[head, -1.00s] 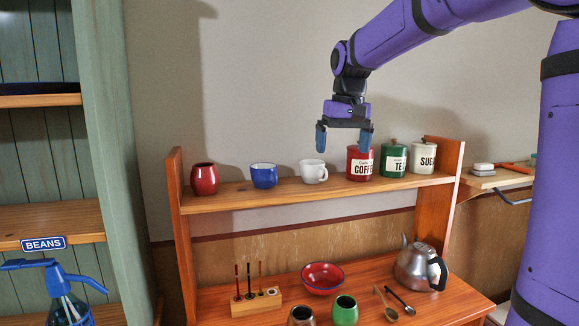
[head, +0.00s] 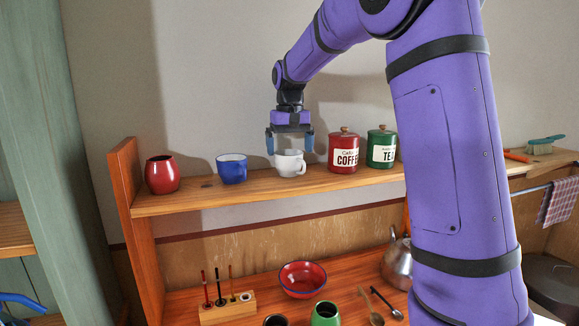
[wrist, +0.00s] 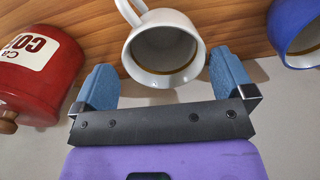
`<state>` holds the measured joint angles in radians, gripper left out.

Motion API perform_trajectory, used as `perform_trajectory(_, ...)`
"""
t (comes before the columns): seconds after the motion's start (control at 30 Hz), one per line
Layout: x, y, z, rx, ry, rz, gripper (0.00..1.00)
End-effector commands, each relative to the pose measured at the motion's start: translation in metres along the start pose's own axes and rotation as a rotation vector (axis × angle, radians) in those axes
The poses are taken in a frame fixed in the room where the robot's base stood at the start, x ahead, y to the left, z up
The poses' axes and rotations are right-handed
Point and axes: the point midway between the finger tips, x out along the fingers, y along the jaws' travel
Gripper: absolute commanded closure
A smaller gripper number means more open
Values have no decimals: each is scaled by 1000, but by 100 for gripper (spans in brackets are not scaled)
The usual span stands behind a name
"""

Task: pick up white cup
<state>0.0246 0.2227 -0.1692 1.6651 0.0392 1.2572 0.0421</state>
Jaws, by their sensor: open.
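The white cup (head: 289,164) stands upright on the upper wooden shelf, between a blue cup and a red coffee canister. Its handle points right in the head view. My gripper (head: 290,148) is open above the cup, pointing down, with one finger on each side of it. Whether the fingers touch the cup, I cannot tell.
The blue cup (head: 232,169) and a red pot (head: 162,174) stand left on the shelf (head: 190,199). The red coffee canister (head: 343,151) and green tea canister (head: 381,147) stand close on the right. A red bowl (head: 302,279) and kettle (head: 397,265) are below.

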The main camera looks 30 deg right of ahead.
Motion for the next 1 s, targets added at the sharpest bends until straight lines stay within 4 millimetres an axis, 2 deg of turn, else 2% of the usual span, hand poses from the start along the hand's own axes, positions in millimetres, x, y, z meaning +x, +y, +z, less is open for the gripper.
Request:
perform_trajectory(0.4, 47, -5, 8, 0, -1, 0, 0)
perform_trajectory(0.7, 52, -5, 8, 0, 0, 0, 0)
perform_trajectory(0.73, 52, -5, 8, 0, 0, 0, 2)
perform_trajectory(0.93, 52, -5, 8, 0, 0, 0, 48)
perform_trajectory(1.0, 52, -5, 8, 0, 0, 0, 50)
